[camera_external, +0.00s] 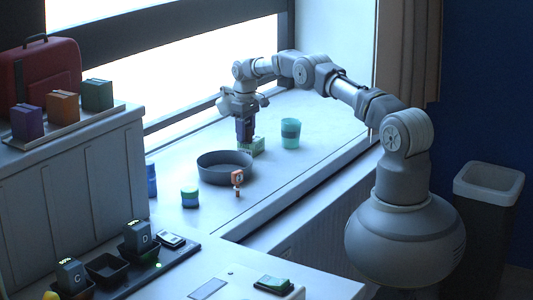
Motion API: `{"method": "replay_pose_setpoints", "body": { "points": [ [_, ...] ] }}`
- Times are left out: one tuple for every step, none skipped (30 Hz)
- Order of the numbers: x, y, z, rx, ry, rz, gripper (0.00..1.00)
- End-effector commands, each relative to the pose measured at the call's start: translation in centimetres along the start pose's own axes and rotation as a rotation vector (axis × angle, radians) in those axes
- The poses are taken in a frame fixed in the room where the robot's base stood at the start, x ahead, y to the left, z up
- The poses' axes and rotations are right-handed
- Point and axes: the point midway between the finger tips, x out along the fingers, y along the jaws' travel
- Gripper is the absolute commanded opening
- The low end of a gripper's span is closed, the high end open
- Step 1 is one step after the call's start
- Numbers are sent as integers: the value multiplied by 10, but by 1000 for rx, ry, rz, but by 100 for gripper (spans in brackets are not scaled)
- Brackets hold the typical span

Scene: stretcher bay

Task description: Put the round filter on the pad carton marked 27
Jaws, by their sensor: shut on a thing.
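My gripper (243,114) points down over the window ledge and is shut on a dark purple thing (244,131). It may be the round filter, but it is too small and dark to tell its shape. A small green and white carton (255,148) stands on the ledge right below and slightly right of the held thing, which partly hides it. Its marking cannot be read, so I cannot tell whether it is the carton marked 27. I cannot tell whether the held thing touches the carton.
A teal cup (290,134) stands right of the carton. A green and blue jar (190,197) and a blue can (151,180) stand left. The ledge's right part is clear.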

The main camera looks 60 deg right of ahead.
Motion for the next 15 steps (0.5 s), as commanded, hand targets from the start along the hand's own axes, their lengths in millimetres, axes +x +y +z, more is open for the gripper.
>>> {"method": "replay_pose_setpoints", "body": {
  "points": [
    [-1,0,0,0,2,1,18],
    [-1,0,0,0,2,1,18],
    [-2,0,0,0,2,1,18],
    [-2,0,0,0,2,1,18],
    [-2,0,0,0,2,1,18],
    [-1,0,0,0,2,1,18],
    [0,0,0,0,2,1,18],
    [1,0,0,0,2,1,18],
    [1,0,0,0,2,1,50],
    [1,0,0,0,2,1,57],
    [1,0,0,0,2,1,63],
    [1,0,0,0,2,1,73],
    [1,0,0,0,2,1,73],
    [1,0,0,0,2,1,73],
    [1,0,0,0,2,1,73]
  ]
}}
